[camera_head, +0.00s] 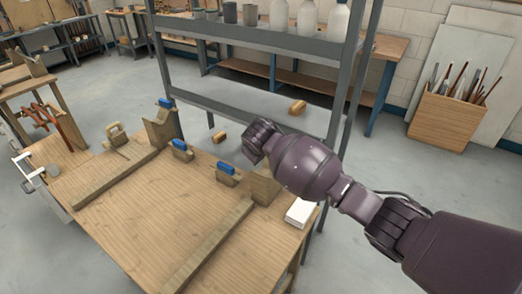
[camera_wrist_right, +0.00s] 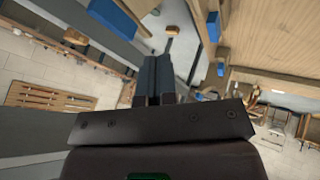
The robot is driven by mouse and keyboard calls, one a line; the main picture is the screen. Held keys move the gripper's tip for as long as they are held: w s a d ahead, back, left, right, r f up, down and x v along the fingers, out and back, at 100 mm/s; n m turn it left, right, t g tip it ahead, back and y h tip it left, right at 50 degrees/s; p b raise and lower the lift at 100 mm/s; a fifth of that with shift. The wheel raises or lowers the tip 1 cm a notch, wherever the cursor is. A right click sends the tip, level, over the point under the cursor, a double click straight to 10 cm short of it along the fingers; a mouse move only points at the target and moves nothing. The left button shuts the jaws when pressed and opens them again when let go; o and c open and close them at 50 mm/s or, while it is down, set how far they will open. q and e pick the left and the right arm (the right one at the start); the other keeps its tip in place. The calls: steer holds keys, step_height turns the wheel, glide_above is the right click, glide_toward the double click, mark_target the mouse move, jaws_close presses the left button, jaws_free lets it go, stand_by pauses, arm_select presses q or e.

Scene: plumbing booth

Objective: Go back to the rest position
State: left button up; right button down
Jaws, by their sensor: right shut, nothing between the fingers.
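My right arm comes in from the right in the head view. Its right gripper (camera_head: 257,141) is over the far right part of the wooden workbench (camera_head: 150,215), in front of the metal shelf rack (camera_head: 250,103). In the wrist view the two dark fingers of the right gripper (camera_wrist_right: 156,72) are together, with nothing between them. The fingertips are hard to make out in the head view. My left gripper is in neither view.
Blue-topped wooden blocks (camera_head: 182,150) stand along the bench's far side, close to the right gripper. A white block (camera_head: 300,212) lies at the right edge under my forearm. White bottles (camera_head: 307,17) stand on the upper shelf. A brush box (camera_head: 447,118) stands at the right wall.

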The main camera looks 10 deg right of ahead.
steer(key=a+r+n+t+y, duration=0.2)
steer(key=a+r+t+y, duration=0.35)
steer(key=r, duration=0.45)
steer(key=s+d+f+m+t+h, duration=0.1)
steer(key=s+d+f+m, duration=0.2)
steer(key=s+d+f, duration=0.6)
steer(key=s+d+f+m+t+h, duration=0.1)
steer(key=s+d+f+m, duration=0.2)
steer(key=s+d+f, duration=0.55)
steer(key=s+d+f+g+h, duration=0.1)
steer(key=s+d+f, duration=0.1)
steer(key=s, duration=0.5)
steer(key=s+d+f+m+g, duration=0.1)
steer(key=s+d+f, duration=0.2)
steer(key=s, duration=0.4)
steer(key=s+d+f+m+g+h, duration=0.1)
steer(key=s+d+f, duration=0.2)
steer(key=s, duration=0.4)
steer(key=shift+d+f+h, duration=0.2)
steer(key=shift+f+h, duration=0.15)
steer(key=shift+a, duration=0.1)
